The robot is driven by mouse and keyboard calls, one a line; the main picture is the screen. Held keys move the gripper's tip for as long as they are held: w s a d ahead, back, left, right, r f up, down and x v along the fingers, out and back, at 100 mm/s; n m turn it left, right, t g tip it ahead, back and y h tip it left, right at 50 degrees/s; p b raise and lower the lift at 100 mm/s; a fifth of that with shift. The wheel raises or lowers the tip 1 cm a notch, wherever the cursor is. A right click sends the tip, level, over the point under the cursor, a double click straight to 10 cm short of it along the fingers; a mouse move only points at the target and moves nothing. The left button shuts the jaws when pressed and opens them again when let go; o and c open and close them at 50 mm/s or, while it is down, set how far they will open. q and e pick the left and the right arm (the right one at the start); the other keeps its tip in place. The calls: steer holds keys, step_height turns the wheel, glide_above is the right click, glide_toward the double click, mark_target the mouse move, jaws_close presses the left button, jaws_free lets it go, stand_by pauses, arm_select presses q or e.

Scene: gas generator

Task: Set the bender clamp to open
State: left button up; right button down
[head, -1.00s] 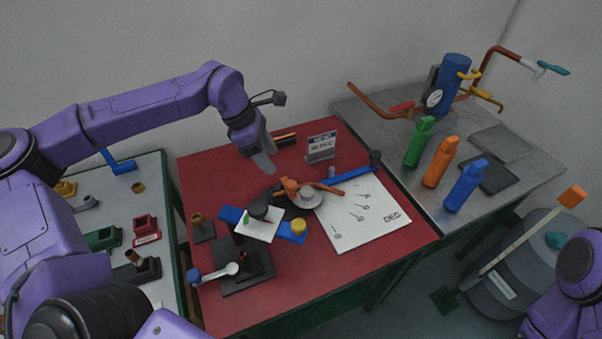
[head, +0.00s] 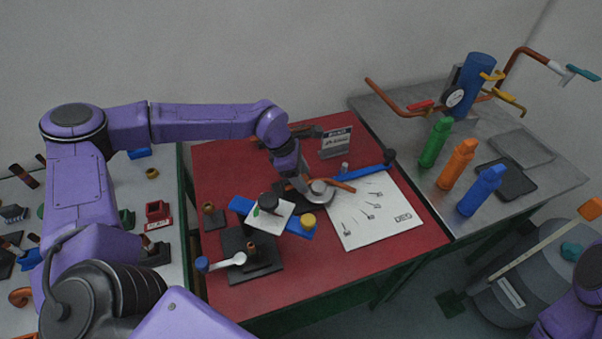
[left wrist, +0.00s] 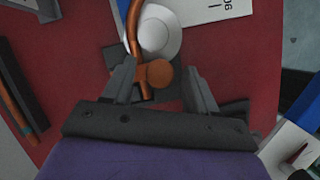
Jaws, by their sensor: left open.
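The bender is on the red table, with a grey round former (head: 318,187) and a blue handle (head: 362,173). In the left wrist view, an orange clamp piece (left wrist: 158,73) with a round end sits by a copper tube (left wrist: 133,28) and the pale former (left wrist: 160,35). My left gripper (head: 298,188) is down at the bender; its fingers hide most of the clamp in the head view. In the left wrist view my left gripper (left wrist: 160,88) is open, with the orange piece between the fingertips, nearer the left one. Contact cannot be told. My right gripper is out of view.
A white card marked DEG (head: 385,220) lies right of the bender. A small sign (head: 336,143) stands behind it. Green, orange and blue bottles (head: 459,163) stand on the grey bench.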

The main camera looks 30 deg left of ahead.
arm_select(q)
jaws_close()
